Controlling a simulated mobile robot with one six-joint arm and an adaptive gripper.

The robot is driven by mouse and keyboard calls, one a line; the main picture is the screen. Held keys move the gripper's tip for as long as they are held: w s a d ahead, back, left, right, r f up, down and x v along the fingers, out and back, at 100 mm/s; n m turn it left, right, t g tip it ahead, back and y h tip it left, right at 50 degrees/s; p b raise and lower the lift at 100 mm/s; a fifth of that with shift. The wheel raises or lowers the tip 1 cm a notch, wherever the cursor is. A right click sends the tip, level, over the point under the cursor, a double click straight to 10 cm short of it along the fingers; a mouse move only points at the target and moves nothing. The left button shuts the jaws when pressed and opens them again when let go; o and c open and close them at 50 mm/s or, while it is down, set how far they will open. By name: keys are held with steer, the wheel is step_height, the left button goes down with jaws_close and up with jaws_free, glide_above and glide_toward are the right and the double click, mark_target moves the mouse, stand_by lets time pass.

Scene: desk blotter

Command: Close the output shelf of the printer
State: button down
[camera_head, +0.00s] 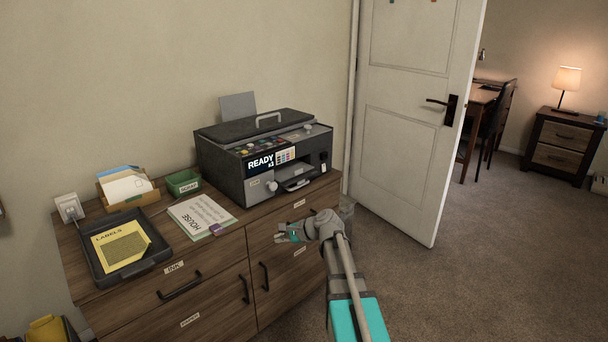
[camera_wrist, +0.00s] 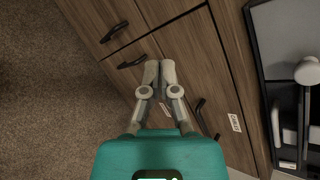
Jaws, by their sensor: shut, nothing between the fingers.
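The printer (camera_head: 228,178) is a dark grey box with a lid handle and a lit "READY" panel, standing on the wooden cabinet. Its output shelf (camera_head: 297,183) juts out from the slot in the printer's front, low and toward the right, so it is open. My gripper (camera_head: 283,235) is in front of the cabinet, below and apart from the shelf. In the wrist view its two fingers (camera_wrist: 158,72) are together and empty, over the cabinet front. A dark unit with a grey panel (camera_wrist: 285,40) shows at the right edge of the wrist view; I cannot tell its parts clearly.
The cabinet (camera_head: 225,305) has dark bar handles and small labels. A paper marked "HOUSE" (camera_head: 203,214), a green box (camera_head: 183,183), a card holder (camera_head: 128,192) and a black tray (camera_head: 100,272) lie left of the printer. A white door (camera_head: 415,110) stands open at right, with carpet before it.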

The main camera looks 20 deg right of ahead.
mark_target(299, 171)
steer(key=w+d+r+m+t, duration=0.2)
steer(key=d+r+m+t, duration=0.1)
steer(key=d+m, duration=0.2)
steer(key=w+d+r+m+t+h, duration=0.1)
steer(key=w+d+r+m+t, duration=0.1)
steer(key=d, duration=0.7)
steer(key=w+d+r+m+t, duration=0.3)
steer(key=d+r+m, duration=0.2)
steer(key=d+m, duration=0.2)
steer(key=shift+d+m+t+h, duration=0.3)
steer(key=shift+h, duration=0.1)
steer(key=x, duration=1.4)
